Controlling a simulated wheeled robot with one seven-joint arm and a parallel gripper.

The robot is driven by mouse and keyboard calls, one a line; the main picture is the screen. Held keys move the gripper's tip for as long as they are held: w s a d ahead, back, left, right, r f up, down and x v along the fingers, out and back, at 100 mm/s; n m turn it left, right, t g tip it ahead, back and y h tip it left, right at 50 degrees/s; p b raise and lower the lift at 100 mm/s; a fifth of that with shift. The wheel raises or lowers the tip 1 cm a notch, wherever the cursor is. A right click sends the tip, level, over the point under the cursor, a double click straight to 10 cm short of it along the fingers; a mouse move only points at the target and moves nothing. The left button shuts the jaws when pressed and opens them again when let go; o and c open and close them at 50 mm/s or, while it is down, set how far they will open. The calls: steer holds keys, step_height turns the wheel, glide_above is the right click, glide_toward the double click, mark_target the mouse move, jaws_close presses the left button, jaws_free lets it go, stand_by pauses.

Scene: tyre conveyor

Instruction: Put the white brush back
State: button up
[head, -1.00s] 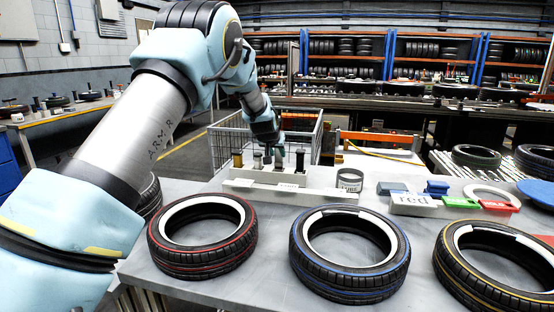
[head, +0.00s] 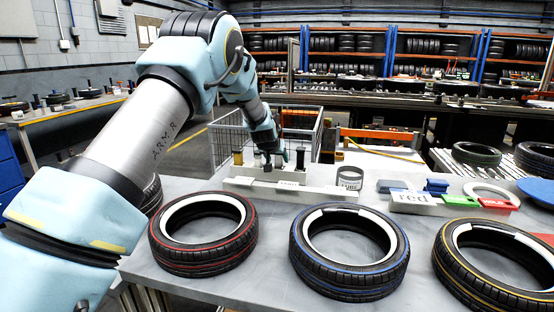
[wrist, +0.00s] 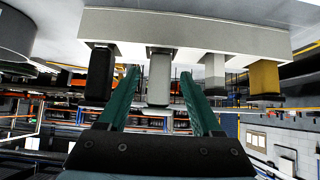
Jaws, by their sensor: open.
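A white rack (head: 236,184) stands at the back of the table, with several brushes upright in it. In the wrist view, upside down, the rack (wrist: 200,32) spans the top. My gripper (head: 272,162) is at the rack. Its open teal fingers (wrist: 160,98) stand either side of a pale, whitish brush handle (wrist: 159,80), which is in line with the rack; contact cannot be told. A second pale handle (wrist: 214,68) and a gold handle (wrist: 265,78) are on one side, a black handle (wrist: 98,75) on the other. I cannot tell which pale one is the white brush.
Red-striped (head: 203,268), blue-striped (head: 350,290) and yellow-striped (head: 492,290) tyres lie along the table's front. A grey tape-like ring (head: 349,178) stands right of the rack. A wire basket (head: 225,150) stands behind the rack.

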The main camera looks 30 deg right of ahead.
steer(key=shift+r, duration=0.2)
steer(key=b+v, duration=0.3)
steer(key=v, duration=0.9)
steer(key=shift+f, duration=0.1)
